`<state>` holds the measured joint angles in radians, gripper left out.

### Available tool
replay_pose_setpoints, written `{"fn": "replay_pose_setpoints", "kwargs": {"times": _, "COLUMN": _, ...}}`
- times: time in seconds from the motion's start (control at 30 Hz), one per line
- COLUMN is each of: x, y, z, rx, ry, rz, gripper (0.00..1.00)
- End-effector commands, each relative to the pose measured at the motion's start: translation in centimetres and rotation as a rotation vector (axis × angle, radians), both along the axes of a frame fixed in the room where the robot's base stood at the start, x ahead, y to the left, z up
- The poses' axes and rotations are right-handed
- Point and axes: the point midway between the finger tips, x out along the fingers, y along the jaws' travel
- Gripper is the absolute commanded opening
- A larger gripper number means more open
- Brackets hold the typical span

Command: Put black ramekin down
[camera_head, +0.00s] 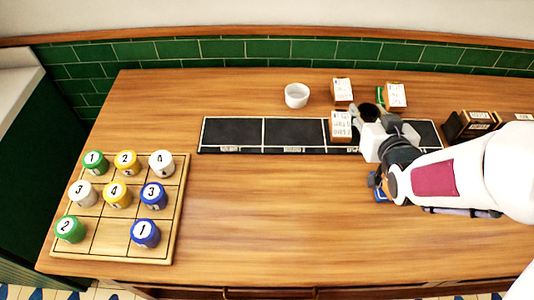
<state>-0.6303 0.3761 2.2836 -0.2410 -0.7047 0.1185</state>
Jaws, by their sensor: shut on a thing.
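The black ramekin (368,112) is a small dark round cup at the tip of my gripper (370,108), right of the middle in the head view. My gripper is shut on it, and the wrist hides part of the cup. The ramekin is above or at the black sectioned strip (233,133); I cannot tell whether it touches the surface. Labelled boxes stand close by: one (341,126) just left of the ramekin, one (342,90) behind it to the left, and one (396,95) behind it to the right.
A white ramekin (297,99) stands behind the strip. A wooden grid board (105,236) with numbered green, yellow, white and blue pieces lies at the left. Dark boxes (470,124) stand at the right, close to my arm. The strip's left sections and the table's middle are clear.

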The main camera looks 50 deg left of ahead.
Motion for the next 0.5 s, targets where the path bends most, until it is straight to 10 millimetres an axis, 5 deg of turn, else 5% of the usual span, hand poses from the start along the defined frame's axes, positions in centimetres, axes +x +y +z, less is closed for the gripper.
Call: {"fn": "replay_pose_setpoints", "kwargs": {"times": 0.5, "x": -12.6, "y": 12.9, "z": 0.5, "rx": 0.001, "ry": -0.001, "rz": 0.379, "gripper": 0.14}}
